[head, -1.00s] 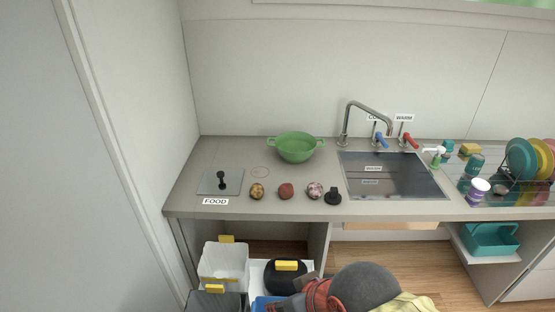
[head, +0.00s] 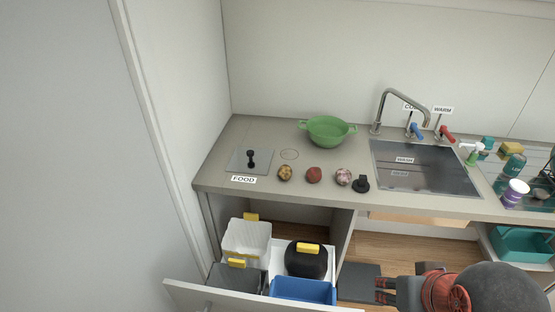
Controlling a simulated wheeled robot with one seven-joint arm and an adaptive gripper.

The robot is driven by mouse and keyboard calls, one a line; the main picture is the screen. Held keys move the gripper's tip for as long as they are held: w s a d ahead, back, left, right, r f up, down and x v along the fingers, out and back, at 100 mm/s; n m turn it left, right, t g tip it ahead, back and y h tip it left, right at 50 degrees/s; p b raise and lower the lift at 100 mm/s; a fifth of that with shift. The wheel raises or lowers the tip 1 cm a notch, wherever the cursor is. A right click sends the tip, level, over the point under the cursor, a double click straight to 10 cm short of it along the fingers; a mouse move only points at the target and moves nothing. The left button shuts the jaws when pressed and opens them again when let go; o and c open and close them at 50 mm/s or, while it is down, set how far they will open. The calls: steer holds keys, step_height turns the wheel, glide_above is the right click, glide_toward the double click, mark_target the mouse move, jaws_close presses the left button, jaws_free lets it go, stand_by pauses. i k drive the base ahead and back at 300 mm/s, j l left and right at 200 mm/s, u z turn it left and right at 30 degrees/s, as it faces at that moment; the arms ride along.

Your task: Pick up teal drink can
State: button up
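No thing in view is clearly a teal drink can. A teal cylinder (head: 514,166) stands at the right, beyond the sink, but I cannot tell whether it is a can. My gripper (head: 382,290) is low at the bottom of the head view, in front of the counter and to the right of the open drawer. Its two small fingers look apart, with nothing seen between them. It is far from the teal cylinder.
The pull-out drawer (head: 220,297) holds a white bin (head: 246,240), a dark bin, a black round-lidded bin and a blue bin (head: 303,290). A teal caddy (head: 522,245) sits below right.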

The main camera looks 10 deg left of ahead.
mark_target(516, 163)
steer(key=u, duration=1.35)
steer(key=z, duration=2.6)
steer(key=i+l, duration=0.25)
steer(key=i, duration=0.2)
steer(key=i+l, duration=0.25)
steer(key=i, duration=0.2)
steer(key=i+l, duration=0.25)
steer(key=i, duration=0.2)
steer(key=i+l, duration=0.25)
steer(key=i, duration=0.2)
